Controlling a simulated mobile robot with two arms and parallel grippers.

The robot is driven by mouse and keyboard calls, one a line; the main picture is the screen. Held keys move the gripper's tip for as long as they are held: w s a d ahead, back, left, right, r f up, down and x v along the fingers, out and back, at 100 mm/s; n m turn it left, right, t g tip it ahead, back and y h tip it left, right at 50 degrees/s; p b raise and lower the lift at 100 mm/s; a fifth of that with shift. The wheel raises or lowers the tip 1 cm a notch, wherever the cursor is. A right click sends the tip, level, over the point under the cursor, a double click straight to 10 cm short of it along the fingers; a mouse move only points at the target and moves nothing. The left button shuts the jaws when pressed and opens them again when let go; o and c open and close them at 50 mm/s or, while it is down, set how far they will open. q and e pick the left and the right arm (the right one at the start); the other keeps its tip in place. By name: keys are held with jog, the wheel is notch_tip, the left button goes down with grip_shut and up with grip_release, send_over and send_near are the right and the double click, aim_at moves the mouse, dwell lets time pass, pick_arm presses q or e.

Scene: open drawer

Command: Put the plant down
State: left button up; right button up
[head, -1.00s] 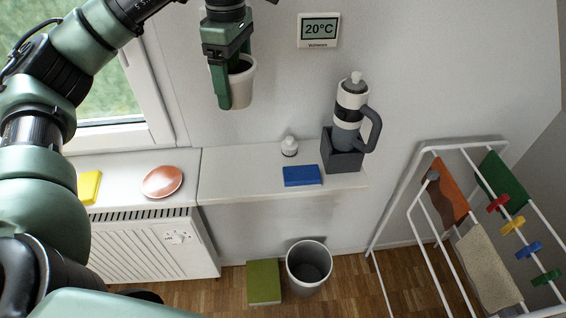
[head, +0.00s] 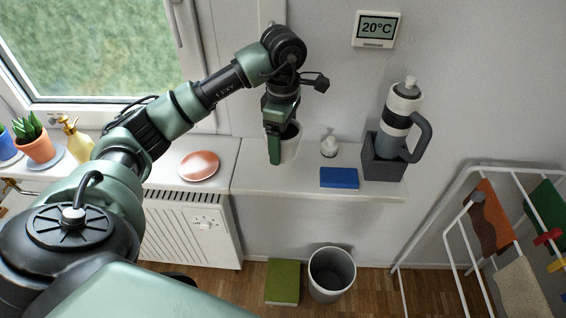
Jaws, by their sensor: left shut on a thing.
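My left gripper (head: 281,148) is shut on a cream pot (head: 291,146) above the left part of the white shelf (head: 260,183). The pot is upright, and part of it is hidden behind a green finger. Dark soil showed in it earlier; no leaves can be made out now. I cannot tell whether its base touches the shelf. An empty terracotta-red saucer (head: 198,166) lies left of it on the sill. My right gripper is not in view.
A small white bottle (head: 329,147), a blue block (head: 339,178) and a flask (head: 400,119) in a dark grey holder (head: 383,165) stand right of the pot. Left are a potted succulent (head: 36,143) and a yellow spray bottle (head: 75,138). A bin (head: 331,271) stands below.

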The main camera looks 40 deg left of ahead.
pick_arm(q)
notch_tip(320, 180, down, 8)
jog(key=shift+r+p, duration=0.15)
jog(key=shift+p, duration=0.75)
jog(key=shift+f, duration=0.25)
jog(key=o, duration=2)
jog(key=shift+r, duration=0.1)
